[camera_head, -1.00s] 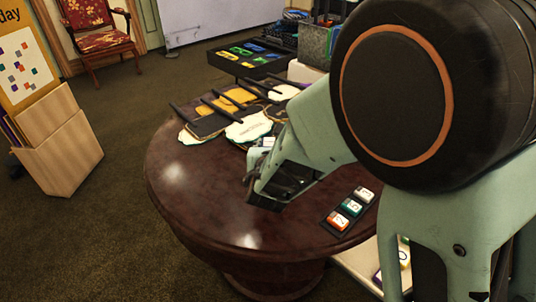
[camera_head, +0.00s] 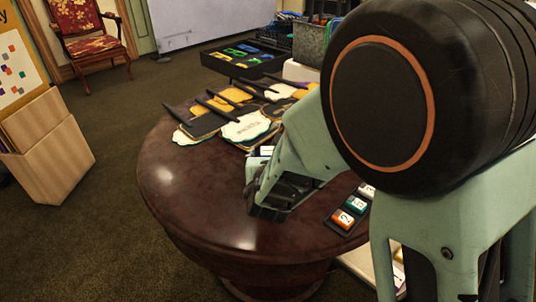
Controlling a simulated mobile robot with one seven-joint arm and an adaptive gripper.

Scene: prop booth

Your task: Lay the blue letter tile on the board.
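A small black board (camera_head: 333,226) lies near the right side of the round table. It holds an orange tile (camera_head: 344,219), a green tile (camera_head: 355,204) and a white tile (camera_head: 367,190) in a row; my arm partly covers the white end. I cannot make out a blue letter tile. My gripper (camera_head: 266,211) points down over the table, left of the board and apart from it in the picture. Its dark fingers are seen from the side, and I cannot tell whether they are open or hold anything. A small white and blue patch (camera_head: 262,151) shows behind the gripper; I cannot tell what it is.
The dark red table (camera_head: 190,205) is bare at the left and front. Black-handled paddle-like props (camera_head: 245,125) lie at its back. Behind are a black tray (camera_head: 225,65) of coloured pieces and a grey bin (camera_head: 310,42). A wooden box (camera_head: 50,150) stands left.

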